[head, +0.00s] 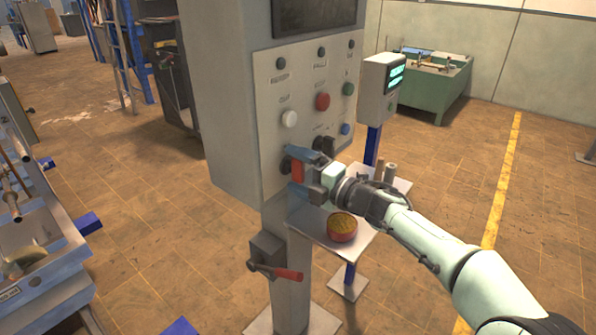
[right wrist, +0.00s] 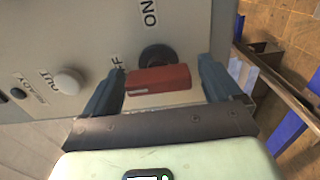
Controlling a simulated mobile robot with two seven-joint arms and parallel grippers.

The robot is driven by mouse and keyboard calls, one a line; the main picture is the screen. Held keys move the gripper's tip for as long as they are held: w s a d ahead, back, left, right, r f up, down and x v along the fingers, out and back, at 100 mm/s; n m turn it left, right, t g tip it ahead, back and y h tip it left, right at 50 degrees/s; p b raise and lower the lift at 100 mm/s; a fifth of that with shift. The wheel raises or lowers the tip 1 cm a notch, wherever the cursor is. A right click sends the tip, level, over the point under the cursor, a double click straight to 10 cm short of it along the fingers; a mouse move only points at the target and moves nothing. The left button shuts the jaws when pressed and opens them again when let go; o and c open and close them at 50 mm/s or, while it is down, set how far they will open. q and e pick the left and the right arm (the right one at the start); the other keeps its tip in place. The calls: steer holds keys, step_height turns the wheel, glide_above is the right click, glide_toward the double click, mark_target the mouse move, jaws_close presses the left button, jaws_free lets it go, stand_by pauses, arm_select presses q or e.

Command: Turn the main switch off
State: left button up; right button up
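The main switch has a red handle (head: 298,171) on a dark round base, low on the control panel (head: 268,112). In the right wrist view the red handle (right wrist: 158,80) lies below its dark base, near printed ON and partly hidden OFF lettering. My right gripper (head: 295,173) is at the panel with its fingers on either side of the handle. My left gripper is not in view.
A red button (head: 322,102), a white button (head: 289,119) and other knobs sit above on the panel. A lever box (head: 267,250) is on the post below. A small side table (head: 318,232) holds a bowl (head: 342,227). Open floor lies to the right.

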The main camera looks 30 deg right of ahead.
steer(key=v, duration=1.3)
steer(key=shift+s, duration=0.2)
steer(key=shift+d, duration=0.1)
